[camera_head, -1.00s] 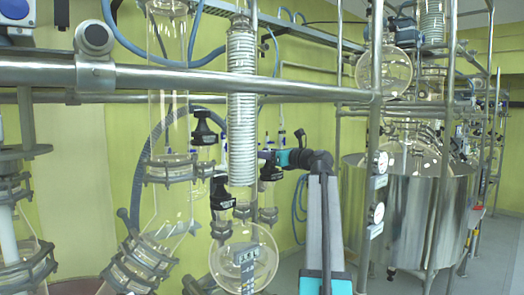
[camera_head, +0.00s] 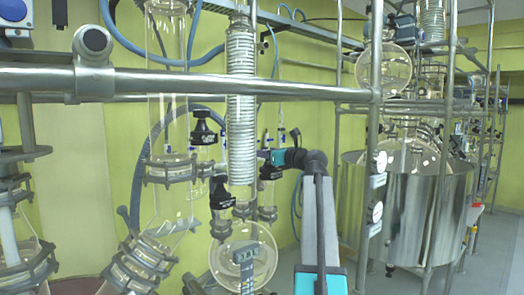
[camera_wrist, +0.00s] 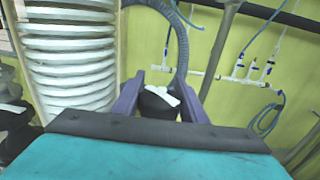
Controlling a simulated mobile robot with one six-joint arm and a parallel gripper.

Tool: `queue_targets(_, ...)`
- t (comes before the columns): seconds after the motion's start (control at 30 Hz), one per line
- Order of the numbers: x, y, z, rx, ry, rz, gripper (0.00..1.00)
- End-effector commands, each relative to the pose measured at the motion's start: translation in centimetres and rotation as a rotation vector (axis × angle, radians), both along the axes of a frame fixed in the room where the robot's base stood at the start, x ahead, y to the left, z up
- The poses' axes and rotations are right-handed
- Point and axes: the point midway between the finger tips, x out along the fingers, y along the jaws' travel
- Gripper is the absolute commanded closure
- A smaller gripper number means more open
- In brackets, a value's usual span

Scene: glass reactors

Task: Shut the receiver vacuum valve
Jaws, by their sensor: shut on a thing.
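My gripper (camera_head: 264,156) is in the middle of the head view, behind and right of the ribbed glass coil column. In the wrist view my gripper (camera_wrist: 160,98) has its two purple fingers on either side of a black valve knob (camera_wrist: 155,104) with a white mark on top. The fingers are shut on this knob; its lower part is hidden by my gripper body. In the head view a black valve knob (camera_head: 270,172) shows just below my fingertips; the small size makes the contact hard to see there. A round glass receiver flask (camera_head: 243,262) hangs lower down.
Other black valve knobs sit left of the coil column, one higher (camera_head: 203,133) and one lower (camera_head: 221,194). The coil (camera_wrist: 70,55) stands close left of my fingers. A steel rail (camera_head: 220,85) crosses in front. A steel vessel (camera_head: 425,215) stands right.

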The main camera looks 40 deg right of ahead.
Motion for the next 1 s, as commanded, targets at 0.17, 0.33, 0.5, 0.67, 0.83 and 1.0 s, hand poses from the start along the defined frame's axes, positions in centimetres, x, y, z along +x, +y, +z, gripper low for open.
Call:
queue_targets(0.17,-0.1,-0.1,0.2,0.001,0.001,-0.090,0.84)
queue_targets(0.33,-0.1,-0.4,0.1,0.001,0.001,-0.177,0.84)
queue_targets(0.5,-0.2,-0.8,-0.1,0.002,0.002,-0.248,0.84)
queue_targets(0.67,-0.2,-1.0,-0.1,0.001,0.001,-0.304,0.84)
queue_targets(0.83,-0.3,-1.2,0.0,0.000,-0.002,-0.337,0.84)
queue_targets(1.0,-0.3,-1.2,0.1,0.000,-0.003,-0.340,0.84)
